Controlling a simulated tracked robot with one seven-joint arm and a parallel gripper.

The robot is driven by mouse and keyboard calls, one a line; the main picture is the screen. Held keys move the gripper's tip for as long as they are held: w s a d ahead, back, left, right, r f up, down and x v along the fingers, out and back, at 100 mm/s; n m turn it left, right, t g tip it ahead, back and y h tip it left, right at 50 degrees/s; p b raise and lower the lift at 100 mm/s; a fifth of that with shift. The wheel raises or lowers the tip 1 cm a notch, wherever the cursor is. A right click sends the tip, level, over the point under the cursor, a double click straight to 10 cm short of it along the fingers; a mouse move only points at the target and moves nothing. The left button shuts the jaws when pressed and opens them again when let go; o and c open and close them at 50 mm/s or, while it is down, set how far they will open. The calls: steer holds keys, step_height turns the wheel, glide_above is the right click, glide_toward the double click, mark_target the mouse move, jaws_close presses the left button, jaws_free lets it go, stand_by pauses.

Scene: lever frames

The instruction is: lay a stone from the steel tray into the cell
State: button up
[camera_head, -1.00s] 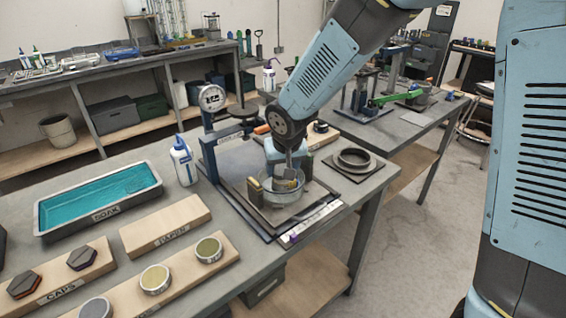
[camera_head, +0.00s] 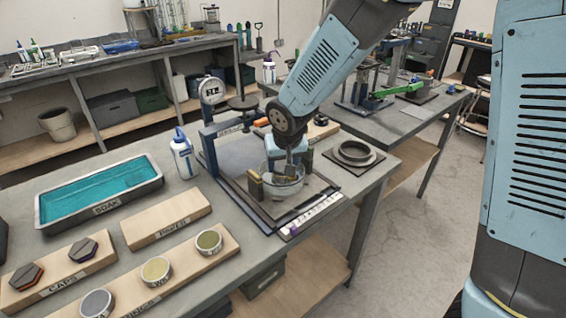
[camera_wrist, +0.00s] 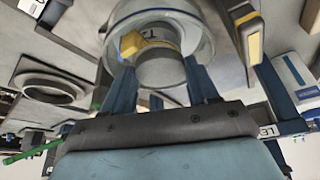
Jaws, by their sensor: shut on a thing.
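The steel tray (camera_head: 52,222), marked SOAK, holds teal liquid at the left of the bench; no stone can be made out in it. The clear round cell (camera_head: 284,192) stands on a dark base in the blue lever frame (camera_head: 208,155). My gripper (camera_head: 289,176) points down into the cell's mouth. In the wrist view, my gripper (camera_wrist: 162,85) has its fingers on both sides of a grey round stone (camera_wrist: 160,70), with the cell's clear wall (camera_wrist: 198,22) around it. A yellow piece (camera_wrist: 145,43) shows beside the stone. Whether the stone touches the cell's floor is hidden.
A dark ring (camera_head: 354,151) lies on a plate right of the frame. A white bottle (camera_head: 183,158) stands between tray and frame. A paper board (camera_head: 165,220), a caps board (camera_head: 60,268) and a board with several round tins (camera_head: 156,270) fill the front left.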

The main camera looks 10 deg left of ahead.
steer(key=shift+f, duration=0.1)
stand_by(0.5)
steer(key=o, duration=1.2)
steer(key=v, duration=1.4)
steer(key=s+d+r+m, duration=0.1)
steer(key=d+r, duration=0.2)
steer(key=d, duration=0.6)
steer(key=d+r+m, duration=0.1)
steer(key=d+r, duration=0.2)
steer(key=d, duration=0.6)
steer(key=s+d+m, duration=0.1)
steer(key=s+d, duration=0.3)
steer(key=d, duration=0.1)
steer(key=s+d+r+m+t+h, duration=0.1)
steer(key=s+d, duration=0.2)
steer(key=d, duration=0.1)
steer(key=s+d+r, duration=0.1)
steer(key=s+d, duration=0.3)
steer(key=d, duration=0.1)
steer(key=shift+s+d+m+t+h, duration=0.3)
steer(key=shift+d+m+h, duration=0.1)
